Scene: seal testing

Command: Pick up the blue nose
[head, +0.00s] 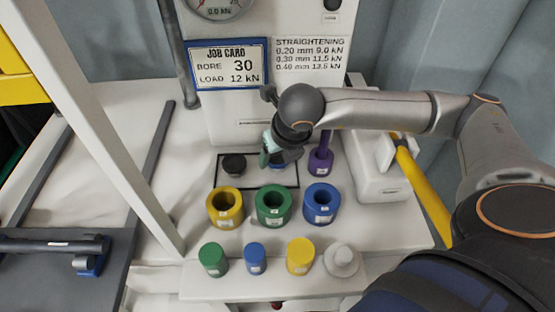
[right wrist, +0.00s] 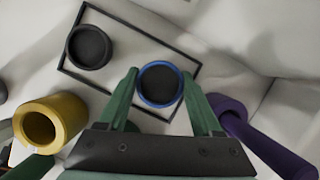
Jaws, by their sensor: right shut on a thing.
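The blue nose shows in the right wrist view as a round piece with a blue rim and a dark centre (right wrist: 160,85). My right gripper (right wrist: 163,98) has its green fingers on either side of it and is shut on it. In the head view the right gripper (head: 278,153) reaches down over the right part of the black-outlined rectangle, and mostly hides the nose. I cannot tell whether the nose is clear of the surface. My left gripper is not in view.
A black round piece (head: 234,164) stands left of the gripper, a purple part (head: 320,160) right. Yellow (head: 226,222), green (head: 262,219) and blue (head: 334,206) rings stand in front. Several smaller pieces line the front ledge (head: 215,290). The press (head: 237,118) rises behind.

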